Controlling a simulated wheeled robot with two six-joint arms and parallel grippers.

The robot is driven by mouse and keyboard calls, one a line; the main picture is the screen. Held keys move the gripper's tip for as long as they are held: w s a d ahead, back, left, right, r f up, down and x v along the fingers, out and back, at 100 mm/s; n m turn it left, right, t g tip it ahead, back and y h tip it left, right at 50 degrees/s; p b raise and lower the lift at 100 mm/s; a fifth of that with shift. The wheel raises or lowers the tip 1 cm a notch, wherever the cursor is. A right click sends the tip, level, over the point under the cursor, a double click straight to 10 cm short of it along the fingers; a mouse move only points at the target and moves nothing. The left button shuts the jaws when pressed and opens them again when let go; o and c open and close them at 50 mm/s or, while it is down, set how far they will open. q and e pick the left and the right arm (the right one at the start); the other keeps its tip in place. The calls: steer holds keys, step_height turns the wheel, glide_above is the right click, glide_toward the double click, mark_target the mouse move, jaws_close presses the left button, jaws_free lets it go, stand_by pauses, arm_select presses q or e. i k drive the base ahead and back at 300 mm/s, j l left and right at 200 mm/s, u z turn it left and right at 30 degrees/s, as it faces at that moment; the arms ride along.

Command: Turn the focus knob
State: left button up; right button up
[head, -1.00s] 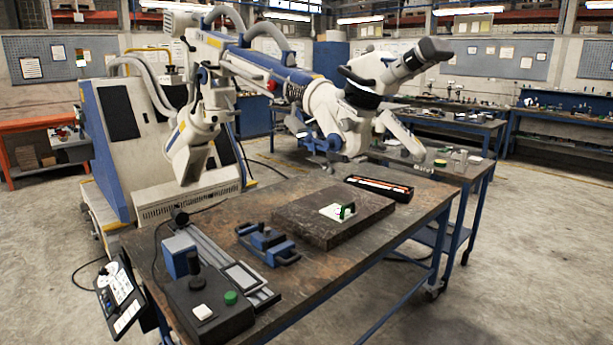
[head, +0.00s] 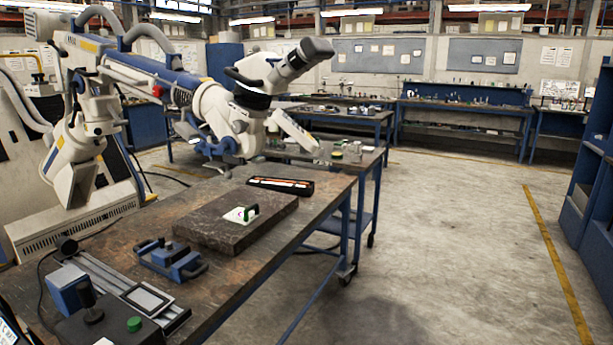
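A white and blue microscope arm reaches over the workbench from the left. Its microscope head (head: 238,120) hangs above the back of the bench, with a grey and black eyepiece tube (head: 300,60) pointing up to the right. A black rounded part (head: 250,95) sits below the eyepiece tube. A blue part (head: 215,147) is on the head's lower left side; I cannot tell which part is the focus knob. Neither of my grippers is in view.
Open floor (head: 440,250) lies to the right, with a blue shelf (head: 590,180) at the edge.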

mark_target(239, 126)
steer(key=i+l+u, duration=0.35)
steer(key=i+l, duration=0.25)
steer(key=i+l+u, duration=0.2)
steer(key=i+l, duration=0.2)
steer(key=i+l+u, duration=0.35)
steer(key=i+l, duration=0.2)
steer(key=l, duration=0.3)
steer(key=i+l+u, duration=0.2)
steer(key=l, duration=0.3)
steer(key=i, duration=0.05)
